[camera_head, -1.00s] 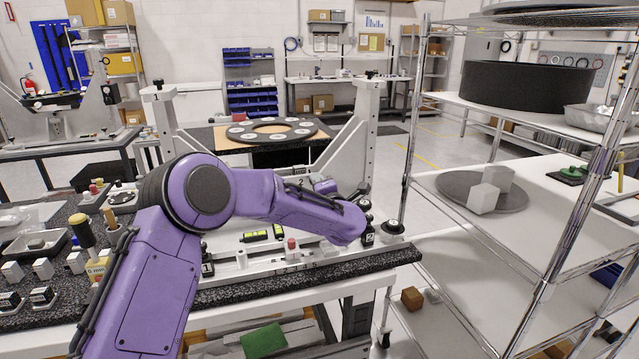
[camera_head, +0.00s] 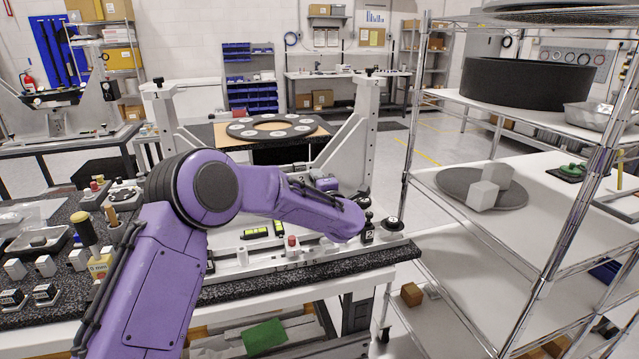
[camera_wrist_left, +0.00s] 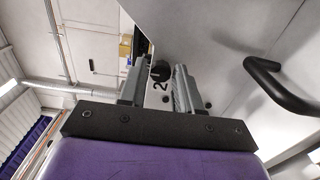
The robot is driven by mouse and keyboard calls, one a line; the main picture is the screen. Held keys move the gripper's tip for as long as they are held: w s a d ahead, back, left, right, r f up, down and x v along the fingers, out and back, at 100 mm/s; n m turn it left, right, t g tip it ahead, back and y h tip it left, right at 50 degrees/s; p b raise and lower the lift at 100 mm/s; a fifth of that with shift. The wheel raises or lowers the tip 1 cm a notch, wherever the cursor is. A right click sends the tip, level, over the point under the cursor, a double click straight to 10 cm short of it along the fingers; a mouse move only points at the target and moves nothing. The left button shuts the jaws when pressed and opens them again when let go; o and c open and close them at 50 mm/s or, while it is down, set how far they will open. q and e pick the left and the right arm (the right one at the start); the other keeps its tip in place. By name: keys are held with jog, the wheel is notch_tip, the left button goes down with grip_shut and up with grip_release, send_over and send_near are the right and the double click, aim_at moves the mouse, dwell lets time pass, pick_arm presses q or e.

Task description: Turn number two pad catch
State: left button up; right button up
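The number two pad catch is a small black knob (camera_wrist_left: 160,70) beside a printed "2" on a pale grey plate of the fixture (camera_head: 352,140). In the left wrist view it sits between the two grey fingertips of my left gripper (camera_wrist_left: 160,78), with a narrow gap on each side. The gripper is open and looks apart from the knob. In the head view my left gripper (camera_head: 308,181) is small and partly hidden behind my purple forearm, at the fixture's inner face. I cannot make out the catch there. My right gripper is not in view.
A black bent handle (camera_wrist_left: 280,85) stands out from the plate, right of my left gripper. A black ring with pale pads (camera_head: 272,127) lies behind the fixture. A wire shelf rack (camera_head: 480,235) stands at the right. Small parts crowd the dark bench top at left.

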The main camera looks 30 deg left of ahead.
pick_arm(q)
jog(key=shift+o, duration=0.8)
jog(key=shift+a+f, duration=0.1)
jog(key=shift+a, duration=0.15)
jog(key=b+v, duration=0.3)
jog(key=v, duration=0.7)
jog(key=shift+s+d, duration=0.25)
